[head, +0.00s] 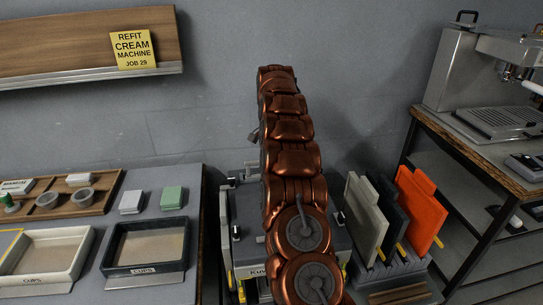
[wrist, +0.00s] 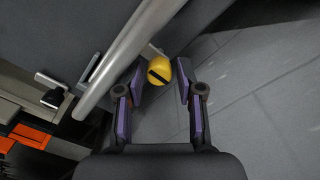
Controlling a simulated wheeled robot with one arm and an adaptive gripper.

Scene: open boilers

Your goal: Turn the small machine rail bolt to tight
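In the wrist view a small yellow round knob with a dark slot (wrist: 159,70), which looks like the rail bolt, sits beside a long pale metal bar (wrist: 130,55). My gripper (wrist: 160,88) is open, with one purple-padded finger on each side of the knob's near end. A gap shows between the knob and the right finger; the left finger is closer, and I cannot tell if it touches. In the head view my copper arm covers the middle, and the gripper and bolt are hidden. Part of a grey machine (head: 245,235) shows behind the arm.
A bench with trays (head: 143,282) is at the left, below a wooden shelf with a yellow note (head: 132,49). Grey, black and orange panels (head: 418,215) stand in a rack to the right. A table with a coffee machine (head: 458,70) is at the far right.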

